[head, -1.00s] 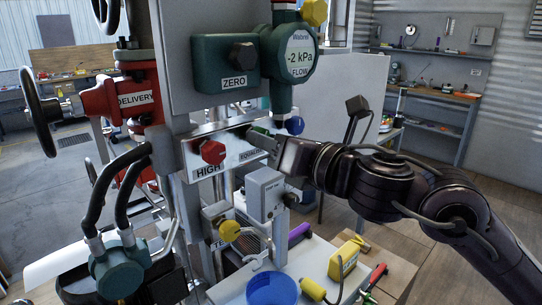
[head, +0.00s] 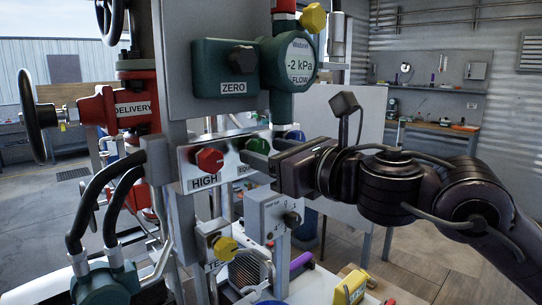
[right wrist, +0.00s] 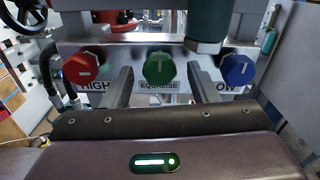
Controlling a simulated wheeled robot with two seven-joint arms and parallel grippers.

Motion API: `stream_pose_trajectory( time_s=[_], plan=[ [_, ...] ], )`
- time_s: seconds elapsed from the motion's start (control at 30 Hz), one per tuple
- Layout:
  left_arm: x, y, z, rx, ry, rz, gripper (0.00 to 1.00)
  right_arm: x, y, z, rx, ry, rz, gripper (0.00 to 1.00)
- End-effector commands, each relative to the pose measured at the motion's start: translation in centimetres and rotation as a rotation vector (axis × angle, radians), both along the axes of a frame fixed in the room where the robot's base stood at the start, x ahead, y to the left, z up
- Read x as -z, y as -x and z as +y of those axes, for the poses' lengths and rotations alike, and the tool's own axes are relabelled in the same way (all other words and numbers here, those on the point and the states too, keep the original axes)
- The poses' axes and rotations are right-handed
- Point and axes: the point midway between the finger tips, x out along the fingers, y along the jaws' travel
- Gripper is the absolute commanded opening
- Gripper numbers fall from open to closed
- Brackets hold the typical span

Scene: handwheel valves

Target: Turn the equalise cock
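The equalise cock is a green knob (head: 258,145) on the white manifold plate (head: 222,172), between a red HIGH knob (head: 209,160) and a blue knob (head: 295,136). In the right wrist view the green knob (right wrist: 158,68) stands above its EQUALISE label, with the red knob (right wrist: 81,67) to its left and the blue LOW knob (right wrist: 238,69) to its right. My right gripper (right wrist: 160,80) is open, one finger on each side of the green knob with visible gaps. In the head view the right gripper (head: 262,161) partly covers the label. My left gripper is not in view.
A green gauge (head: 299,62) reading -2 kPa and a ZERO box (head: 225,70) are above the plate. A grey box (head: 268,213) with a small knob hangs just below my gripper. A red DELIVERY valve with handwheel (head: 36,115) stands left.

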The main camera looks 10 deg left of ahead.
Motion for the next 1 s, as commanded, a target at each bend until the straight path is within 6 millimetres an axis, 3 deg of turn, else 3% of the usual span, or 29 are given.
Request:
stream_pose_trajectory(
  time_s=[0.23, 0.73, 1.0],
  plan=[
    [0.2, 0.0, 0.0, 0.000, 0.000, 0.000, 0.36, 0.0, 0.3, -0.5, 0.001, -0.001, -0.001, 0.54],
    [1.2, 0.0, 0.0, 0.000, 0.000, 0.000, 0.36, 0.1, 3.3, -4.3, 0.001, -0.002, 0.001, 0.54],
    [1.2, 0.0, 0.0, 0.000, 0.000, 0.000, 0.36, 0.0, 3.7, -4.7, 0.000, -0.001, 0.002, 0.54]
  ],
)
